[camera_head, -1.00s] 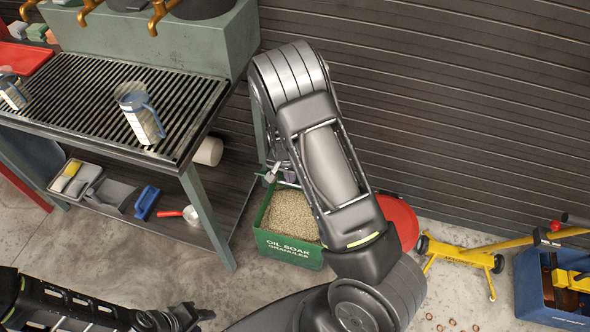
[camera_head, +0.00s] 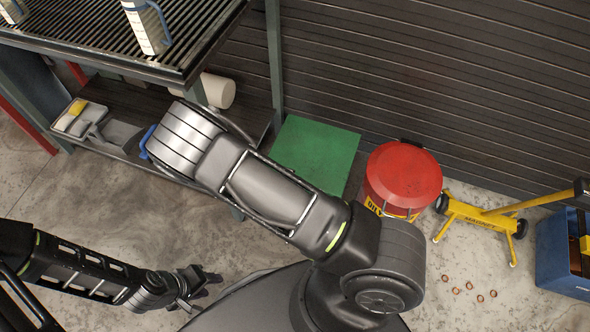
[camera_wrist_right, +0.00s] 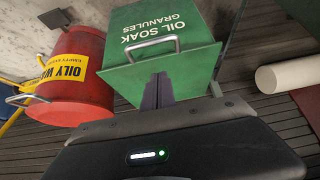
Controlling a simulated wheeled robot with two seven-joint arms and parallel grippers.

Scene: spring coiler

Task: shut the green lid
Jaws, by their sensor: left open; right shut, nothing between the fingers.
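The green lid (camera_head: 315,155) lies over the top of the green granules box, and no granules show. In the right wrist view the lid (camera_wrist_right: 195,75) appears with a metal handle (camera_wrist_right: 152,46) at its edge, beside the box wall (camera_wrist_right: 160,20) lettered OIL SOAK GRANULES. My right gripper (camera_wrist_right: 158,92) is shut and empty, its fingers in front of the lid; whether they touch it I cannot tell. In the head view my right arm hides that gripper and the box front. My left gripper (camera_head: 204,284) is open and empty at lower left, away from the box.
A red oily-waste can (camera_head: 403,177) stands right of the box. A yellow wheeled stand (camera_head: 478,216) and a blue bin (camera_head: 565,255) are farther right. A grated bench (camera_head: 100,35) with a lower shelf is on the left. A ribbed wall runs behind. Floor at lower left is clear.

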